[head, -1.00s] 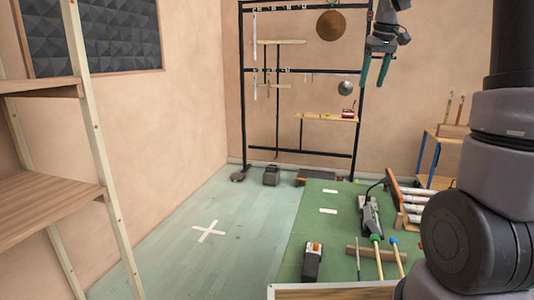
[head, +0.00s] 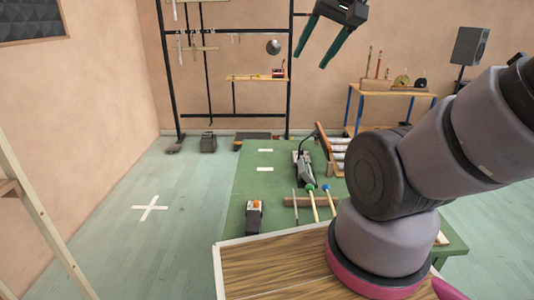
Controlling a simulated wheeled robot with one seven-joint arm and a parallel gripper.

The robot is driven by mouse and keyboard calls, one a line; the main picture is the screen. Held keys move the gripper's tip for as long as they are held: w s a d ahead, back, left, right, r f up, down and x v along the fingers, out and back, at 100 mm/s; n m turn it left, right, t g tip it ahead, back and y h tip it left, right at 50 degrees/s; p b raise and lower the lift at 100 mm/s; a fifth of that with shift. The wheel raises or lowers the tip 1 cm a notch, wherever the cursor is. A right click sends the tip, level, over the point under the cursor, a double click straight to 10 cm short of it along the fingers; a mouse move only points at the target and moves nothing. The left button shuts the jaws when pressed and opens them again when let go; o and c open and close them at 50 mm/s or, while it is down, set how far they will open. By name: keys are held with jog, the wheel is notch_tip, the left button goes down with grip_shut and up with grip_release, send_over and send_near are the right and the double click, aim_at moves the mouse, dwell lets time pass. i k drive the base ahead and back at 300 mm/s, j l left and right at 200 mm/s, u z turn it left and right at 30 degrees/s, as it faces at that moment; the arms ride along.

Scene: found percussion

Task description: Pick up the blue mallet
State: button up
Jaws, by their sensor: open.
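The blue mallet (head: 331,203) has a blue head and a pale wooden stick. It lies on the green table, its stick crossing a wooden rest. A similar green-headed mallet (head: 314,205) lies just to its left. My gripper (head: 311,61) hangs high in the upper middle of the head view, well above and apart from the mallets. Its two dark green fingers are spread and empty. The lower end of the blue mallet's stick is near my arm.
The green table (head: 262,185) also bears a dark device with an orange top (head: 253,216), a clamp-like tool (head: 303,168) and several pale tubes. A black rack (head: 291,90) stands behind. A speaker (head: 469,46) stands at back right. Floor at left is clear.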

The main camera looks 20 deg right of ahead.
aim_at(325, 188)
jog(key=z, duration=0.7)
jog(key=j, duration=1.1)
jog(key=j+z, duration=0.15)
jog(key=j, duration=0.4)
jog(key=j+z, duration=0.2)
jog(key=j, duration=0.35)
jog(key=k+j+z, duration=0.15)
jog(key=j, duration=0.35)
jog(key=z, duration=1.1)
